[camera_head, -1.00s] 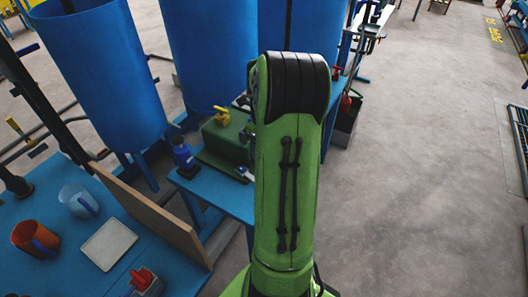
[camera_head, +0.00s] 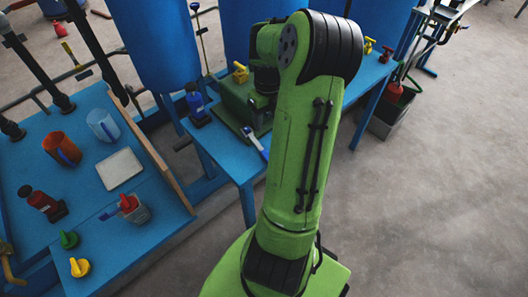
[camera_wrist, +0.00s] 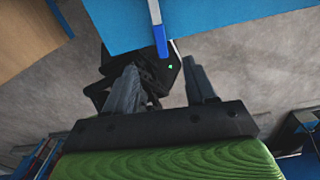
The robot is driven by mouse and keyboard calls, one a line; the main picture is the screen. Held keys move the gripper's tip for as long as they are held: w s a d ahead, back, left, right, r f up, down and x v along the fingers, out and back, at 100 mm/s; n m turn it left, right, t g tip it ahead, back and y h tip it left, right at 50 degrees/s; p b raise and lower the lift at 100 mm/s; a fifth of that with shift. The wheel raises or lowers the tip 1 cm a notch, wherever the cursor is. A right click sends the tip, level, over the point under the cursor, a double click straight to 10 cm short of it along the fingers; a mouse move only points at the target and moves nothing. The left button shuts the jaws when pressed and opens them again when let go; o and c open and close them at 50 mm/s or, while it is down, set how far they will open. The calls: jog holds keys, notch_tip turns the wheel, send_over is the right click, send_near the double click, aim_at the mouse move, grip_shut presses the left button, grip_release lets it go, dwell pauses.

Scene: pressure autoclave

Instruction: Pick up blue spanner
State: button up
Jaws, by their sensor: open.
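A blue and white tool that looks like the blue spanner (camera_head: 255,143) lies near the edge of the blue table, beside the green machine. In the wrist view its pale shaft and blue end (camera_wrist: 160,46) show at the table edge. My gripper (camera_wrist: 160,82) is open and empty, with its two grey fingers apart. The tool lies ahead of the gap between the fingers in that picture, and neither finger appears to touch it. In the head view my green arm hides the gripper and part of the table.
A green machine (camera_head: 240,100) with a yellow valve and a blue bottle (camera_head: 197,104) stand close to the tool. Large blue tanks (camera_head: 160,45) rise behind. A left table (camera_head: 100,205) holds mugs, a white tray and valves.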

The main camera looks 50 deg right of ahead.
jog(key=b, duration=0.4)
send_over(264, 152)
jog(key=f, duration=1)
jog(key=shift+s+f, duration=0.2)
notch_tip(264, 152, down, 6)
jog(key=shift+w+d+r+b, duration=0.1)
jog(key=shift+w+r+b, duration=0.1)
jog(key=shift+b, duration=0.9)
jog(key=shift+r, duration=0.1)
grip_shut()
